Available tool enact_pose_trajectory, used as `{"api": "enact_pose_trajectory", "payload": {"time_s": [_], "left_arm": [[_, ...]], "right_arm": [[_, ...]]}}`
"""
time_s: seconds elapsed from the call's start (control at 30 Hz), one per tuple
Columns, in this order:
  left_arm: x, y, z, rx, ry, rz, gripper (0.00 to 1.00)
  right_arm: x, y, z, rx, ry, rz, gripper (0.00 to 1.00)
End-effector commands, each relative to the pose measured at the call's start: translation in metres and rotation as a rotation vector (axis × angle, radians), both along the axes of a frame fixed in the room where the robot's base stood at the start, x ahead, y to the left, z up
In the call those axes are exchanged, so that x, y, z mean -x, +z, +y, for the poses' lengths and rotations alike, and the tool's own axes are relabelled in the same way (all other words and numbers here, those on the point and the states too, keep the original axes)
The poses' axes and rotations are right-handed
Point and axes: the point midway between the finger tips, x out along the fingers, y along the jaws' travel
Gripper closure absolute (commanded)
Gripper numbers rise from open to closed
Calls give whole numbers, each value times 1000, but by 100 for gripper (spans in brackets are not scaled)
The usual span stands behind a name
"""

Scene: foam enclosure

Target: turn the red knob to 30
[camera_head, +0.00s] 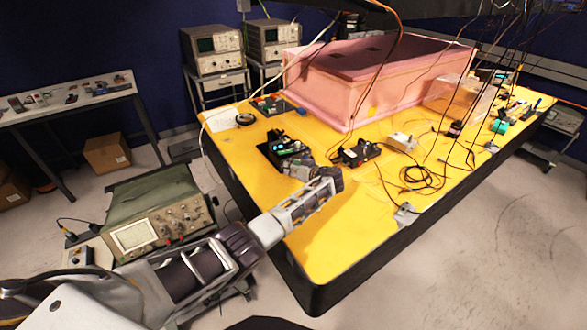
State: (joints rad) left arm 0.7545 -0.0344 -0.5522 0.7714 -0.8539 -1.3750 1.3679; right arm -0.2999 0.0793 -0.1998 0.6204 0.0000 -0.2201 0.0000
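No red knob can be made out for certain in the head view. My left arm reaches from the lower left over the yellow table (345,235). Another small black device (358,153) sits just right of the gripper. My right gripper is not in view.
A pink foam box (340,95) stands at the table's back. A white box (402,141) and loose black cables (425,180) lie to the right. The table's front strip is mostly clear.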

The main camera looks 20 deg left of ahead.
Motion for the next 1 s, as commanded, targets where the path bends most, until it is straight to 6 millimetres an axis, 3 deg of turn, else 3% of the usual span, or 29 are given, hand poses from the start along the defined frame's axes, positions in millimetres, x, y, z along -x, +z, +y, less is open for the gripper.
{"api": "enact_pose_trajectory", "payload": {"time_s": [0.03,0.23,0.67,1.0], "left_arm": [[0,0,0,0,0,0,77],[0,0,0,0,0,0,100],[0,-1,-1,-17,1,21,100],[-1,-3,-1,-80,2,100,100]], "right_arm": [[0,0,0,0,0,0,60],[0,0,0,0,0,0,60],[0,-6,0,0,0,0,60],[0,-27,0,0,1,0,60]]}}
